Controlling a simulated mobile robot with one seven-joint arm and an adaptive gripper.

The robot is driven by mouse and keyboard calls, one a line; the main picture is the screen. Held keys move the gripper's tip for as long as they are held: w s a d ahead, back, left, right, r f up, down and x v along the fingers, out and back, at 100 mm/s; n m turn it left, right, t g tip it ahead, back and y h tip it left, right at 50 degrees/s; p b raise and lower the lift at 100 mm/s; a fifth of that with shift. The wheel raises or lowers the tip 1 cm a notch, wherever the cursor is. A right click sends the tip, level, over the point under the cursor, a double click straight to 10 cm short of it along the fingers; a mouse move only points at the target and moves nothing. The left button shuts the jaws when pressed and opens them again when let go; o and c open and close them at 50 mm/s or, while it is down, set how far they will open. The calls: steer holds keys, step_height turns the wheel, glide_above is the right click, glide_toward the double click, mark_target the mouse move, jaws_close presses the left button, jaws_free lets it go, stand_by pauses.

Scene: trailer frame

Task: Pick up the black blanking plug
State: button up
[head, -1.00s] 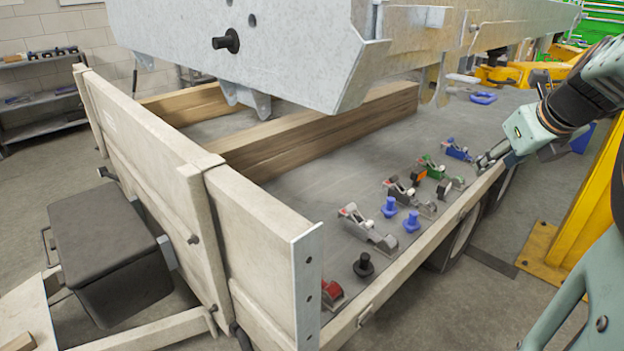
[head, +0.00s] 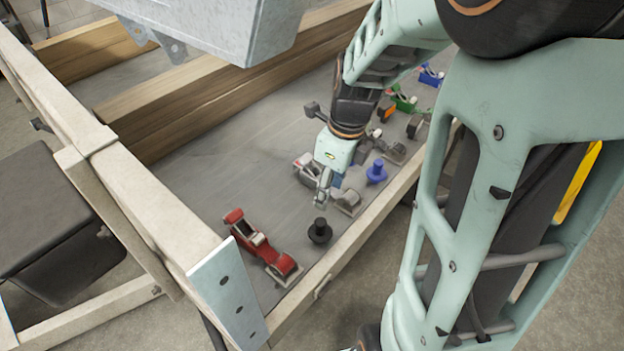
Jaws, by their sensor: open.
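The black blanking plug (head: 320,232) stands upright on the grey trailer bed, close to the wooden side rail, with its wide flange down and its stub up. My gripper (head: 322,200) points down just above and behind the plug in the head view, apart from it as far as I can see. It is open and I see nothing held in it. The fingers look small here and their gap is hard to make out.
A red clamp-like tool (head: 262,247) lies left of the plug. A grey one (head: 348,202) lies behind it, partly covered by my gripper. The wooden rail (head: 335,262) borders the bed; open bed (head: 225,165) lies to the left.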

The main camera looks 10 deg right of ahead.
mark_target(321, 221)
steer(key=f, duration=0.4)
steer(key=a+f+b, duration=0.1)
steer(key=f, duration=0.1)
steer(key=shift+s+a+f+b, duration=0.1)
steer(key=shift+a+f+b, duration=0.1)
steer(key=shift+f, duration=0.7)
steer(key=shift+w+a+f+b, duration=0.1)
steer(key=shift+f+b, duration=0.15)
steer(key=shift+f, duration=0.65)
steer(key=shift+s+a+f+b, duration=0.1)
steer(key=shift+a+f+b, duration=0.1)
steer(key=shift+f, duration=0.7)
steer(key=shift+c, duration=0.4)
jaws_close()
